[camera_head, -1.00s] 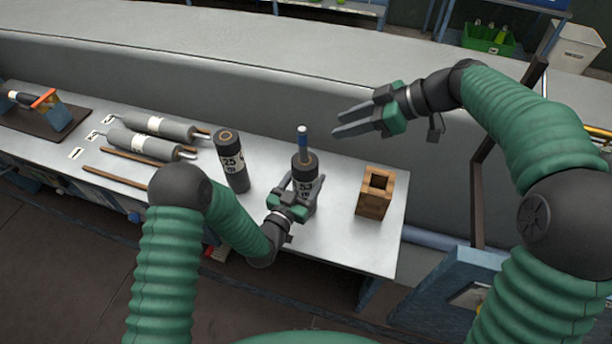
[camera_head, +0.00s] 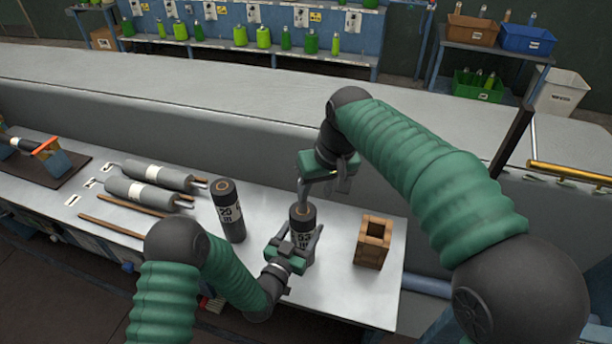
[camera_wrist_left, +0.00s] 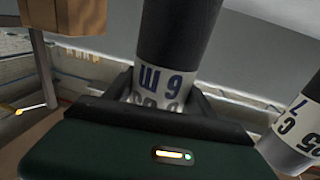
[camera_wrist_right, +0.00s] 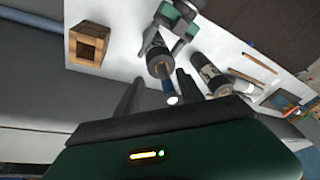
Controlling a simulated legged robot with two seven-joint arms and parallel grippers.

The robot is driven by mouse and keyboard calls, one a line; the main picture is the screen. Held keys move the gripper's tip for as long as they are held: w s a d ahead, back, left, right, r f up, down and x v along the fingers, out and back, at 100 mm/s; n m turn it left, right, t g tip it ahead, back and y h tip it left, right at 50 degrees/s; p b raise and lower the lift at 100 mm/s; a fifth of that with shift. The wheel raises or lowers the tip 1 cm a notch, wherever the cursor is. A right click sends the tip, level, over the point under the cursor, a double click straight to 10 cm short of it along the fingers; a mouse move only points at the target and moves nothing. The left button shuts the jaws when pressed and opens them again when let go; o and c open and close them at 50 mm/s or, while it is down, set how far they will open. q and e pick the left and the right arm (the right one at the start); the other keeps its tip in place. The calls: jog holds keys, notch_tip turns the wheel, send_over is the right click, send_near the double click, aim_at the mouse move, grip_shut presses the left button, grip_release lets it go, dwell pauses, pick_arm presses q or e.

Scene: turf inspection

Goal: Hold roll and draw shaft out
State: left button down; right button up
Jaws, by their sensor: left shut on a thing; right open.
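A dark upright roll with a white label (camera_head: 302,220) stands on the bench. My left gripper (camera_head: 300,248) is shut around its lower part, and the left wrist view shows its fingers on both sides of the labelled roll (camera_wrist_left: 172,92). My right gripper (camera_head: 303,192) is open above the roll. In the right wrist view the shaft's end lies between its spread fingers, with no clear contact. In the head view the right gripper largely hides the shaft.
A second labelled roll (camera_head: 230,215) stands close on the left. An open wooden box (camera_head: 369,253) stands on the right of the bench (camera_head: 335,290). Grey rollers (camera_head: 140,193) and wooden rods (camera_head: 112,227) lie on the left. Bare bench lies between roll and box.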

jog(key=w+a+f+m+t+h, duration=0.2)
jog(key=w+f+m, duration=0.2)
jog(key=w+f, duration=0.2)
notch_tip(320, 180, down, 2)
jog(key=shift+a+f, duration=0.15)
jog(key=shift+f, duration=0.05)
dwell(0.3)
jog(key=shift+c, duration=0.3)
grip_shut()
jog(key=shift+d, duration=0.2)
dwell(0.8)
